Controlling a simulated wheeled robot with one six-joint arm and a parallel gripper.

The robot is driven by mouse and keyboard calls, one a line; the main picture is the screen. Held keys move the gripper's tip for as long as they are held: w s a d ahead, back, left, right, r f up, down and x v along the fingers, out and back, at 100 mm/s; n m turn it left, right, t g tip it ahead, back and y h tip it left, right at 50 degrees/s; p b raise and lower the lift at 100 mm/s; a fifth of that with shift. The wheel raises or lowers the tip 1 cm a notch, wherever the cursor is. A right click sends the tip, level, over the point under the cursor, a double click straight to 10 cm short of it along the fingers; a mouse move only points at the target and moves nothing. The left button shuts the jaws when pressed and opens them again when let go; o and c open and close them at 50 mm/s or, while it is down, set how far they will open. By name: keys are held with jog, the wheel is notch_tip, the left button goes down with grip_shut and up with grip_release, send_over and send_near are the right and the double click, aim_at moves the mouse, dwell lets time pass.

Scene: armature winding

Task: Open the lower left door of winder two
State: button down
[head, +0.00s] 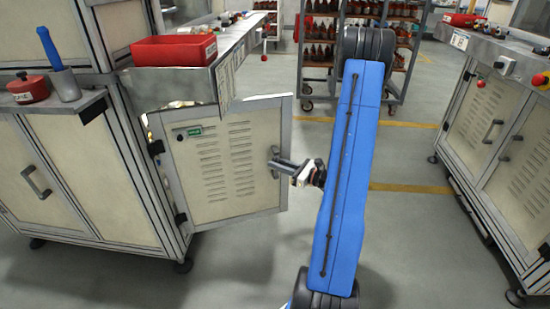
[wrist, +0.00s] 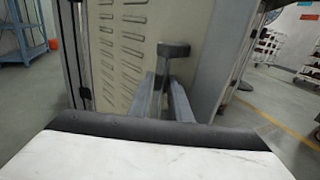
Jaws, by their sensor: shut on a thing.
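The door (head: 225,160) is a cream panel in a grey frame with louvre slots, a small green label and black hinges on its left side. It stands swung open from the cabinet, its free edge to the right. My gripper (head: 281,165) is shut on the door handle (head: 275,155) near that free edge. In the wrist view the grey handle (wrist: 174,50) stands up between the two fingers (wrist: 165,100), with the slotted door panel (wrist: 122,50) behind it. The fingertips partly hide the handle's lower part.
A red bin (head: 174,50) sits on the bench above the door. A wheeled rack (head: 330,45) with brown parts stands behind my blue arm. Another cabinet (head: 500,130) is on the right. Grey floor (head: 250,265) is clear below the door.

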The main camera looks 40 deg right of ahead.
jog(key=shift+s+a, duration=0.9)
jog(key=shift+s, duration=0.25)
jog(key=c, duration=1.7)
grip_release()
jog(key=shift+a, duration=0.15)
jog(key=shift+w, duration=0.1)
jog(key=shift+d, duration=0.3)
jog(key=v, duration=1.7)
jog(key=shift+s+d+f, duration=0.1)
jog(key=shift+s, duration=0.15)
